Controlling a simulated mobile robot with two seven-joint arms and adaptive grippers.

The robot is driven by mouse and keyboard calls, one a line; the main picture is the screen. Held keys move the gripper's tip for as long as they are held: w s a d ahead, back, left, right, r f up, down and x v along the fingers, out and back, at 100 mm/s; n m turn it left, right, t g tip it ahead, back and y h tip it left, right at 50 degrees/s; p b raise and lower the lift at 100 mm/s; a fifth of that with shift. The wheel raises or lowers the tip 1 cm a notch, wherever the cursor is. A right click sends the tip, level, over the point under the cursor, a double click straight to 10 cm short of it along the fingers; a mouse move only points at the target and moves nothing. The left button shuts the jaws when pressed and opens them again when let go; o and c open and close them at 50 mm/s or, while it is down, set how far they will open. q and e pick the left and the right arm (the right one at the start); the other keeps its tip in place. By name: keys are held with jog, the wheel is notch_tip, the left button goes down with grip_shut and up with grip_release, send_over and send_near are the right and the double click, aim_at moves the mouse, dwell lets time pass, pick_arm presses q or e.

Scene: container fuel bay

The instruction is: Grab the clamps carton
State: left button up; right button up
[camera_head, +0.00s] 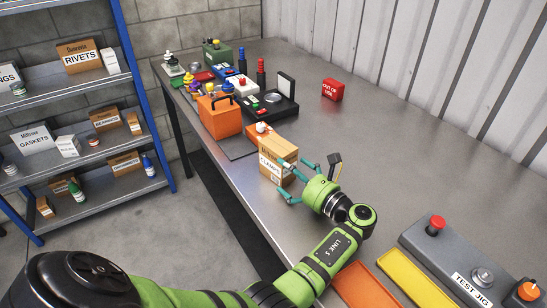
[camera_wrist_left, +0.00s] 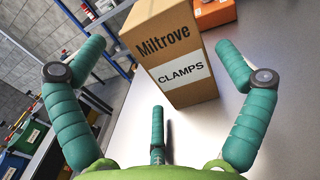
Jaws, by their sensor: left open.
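The clamps carton (camera_head: 278,160) is a brown cardboard box with a white "CLAMPS" label, standing upright near the left edge of the metal workbench (camera_head: 370,150). In the left wrist view the carton (camera_wrist_left: 168,50) stands just beyond my fingers, with "Miltrove" printed above the label. My left gripper (camera_head: 299,179) is open, its teal fingers spread at the near side of the carton. In the wrist view the left gripper (camera_wrist_left: 158,90) holds nothing. One finger sits to each side of the carton's picture and a third is below. My right gripper is not in view.
An orange case (camera_head: 220,116) and a black open case (camera_head: 272,101) stand behind the carton. A red "OUT OF USE" box (camera_head: 332,90) is farther right. The grey test jig (camera_head: 447,262) and a yellow tray (camera_head: 412,277) are near right. Shelves (camera_head: 85,131) stand left.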

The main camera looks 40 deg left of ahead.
pick_arm(q)
jog(key=shift+w+a, duration=0.35)
jog(key=shift+a, duration=0.25)
jog(key=b+x, duration=0.1)
jog(key=x, duration=0.3)
jog(key=shift+d, duration=0.15)
jog(key=shift+c, duration=1.2)
jog(key=c, duration=1)
